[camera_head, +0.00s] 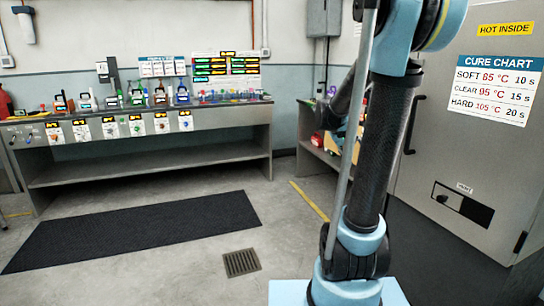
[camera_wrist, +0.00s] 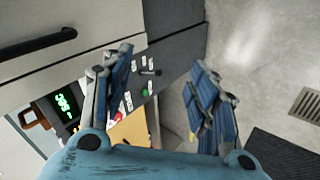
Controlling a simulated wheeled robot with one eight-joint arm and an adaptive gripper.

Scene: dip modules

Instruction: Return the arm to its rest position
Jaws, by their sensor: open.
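My gripper (camera_wrist: 162,82) shows in the wrist view with its two blue-padded fingers spread wide apart. It is open, and nothing sits between the fingers. Behind the gap lie a dark surface with small items on it and the pale floor. In the head view my arm rises from its light-blue base at the lower right and runs up out of the picture. My gripper is outside that view.
A large grey cabinet with a cure chart (camera_head: 494,78) stands close to the right of my arm. A long bench (camera_head: 150,170) with several bottles and modules stands at the back left. A black mat (camera_head: 135,230) and a drain grate (camera_head: 241,262) lie on clear floor.

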